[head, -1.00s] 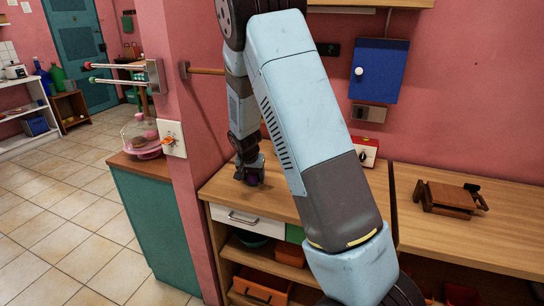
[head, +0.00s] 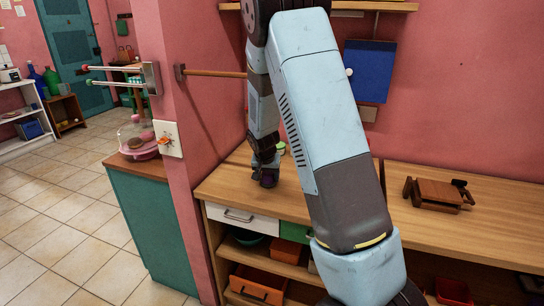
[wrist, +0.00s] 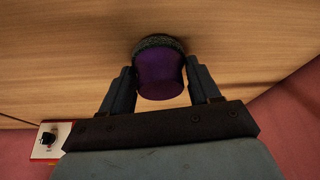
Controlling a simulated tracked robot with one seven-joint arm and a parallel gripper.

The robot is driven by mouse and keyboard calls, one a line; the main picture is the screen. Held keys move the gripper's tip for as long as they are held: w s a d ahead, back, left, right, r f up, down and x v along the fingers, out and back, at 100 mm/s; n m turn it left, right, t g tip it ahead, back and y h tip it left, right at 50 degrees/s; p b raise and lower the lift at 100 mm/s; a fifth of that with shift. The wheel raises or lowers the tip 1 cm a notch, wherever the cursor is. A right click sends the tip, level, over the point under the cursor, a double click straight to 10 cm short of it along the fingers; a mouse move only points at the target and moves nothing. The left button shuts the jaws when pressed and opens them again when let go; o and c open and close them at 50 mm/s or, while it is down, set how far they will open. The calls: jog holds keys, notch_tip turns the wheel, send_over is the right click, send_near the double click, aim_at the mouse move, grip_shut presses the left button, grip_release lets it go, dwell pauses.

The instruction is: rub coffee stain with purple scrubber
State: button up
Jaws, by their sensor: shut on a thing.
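The purple scrubber (wrist: 161,75) is in the wrist view, held between the two fingers of my gripper (wrist: 162,84). Its dark bristly end faces the wooden counter; I cannot tell whether it touches. In the head view my gripper (head: 266,178) is low over the left part of the counter (head: 225,185), and the scrubber is only a small dark purple patch (head: 268,181) there. No coffee stain can be made out in either view; my arm and the scrubber hide part of the counter.
A wooden stand (head: 438,192) sits on the right counter. A blue wall box (head: 369,71) hangs behind my arm. A red and white box with a black knob (wrist: 47,141) shows in the wrist view. A towel bar (head: 215,73) sticks out at the left wall.

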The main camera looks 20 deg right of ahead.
notch_tip(320, 180, up, 7)
jog(key=shift+w+a, duration=0.1)
jog(key=shift+r, duration=0.25)
dwell(0.7)
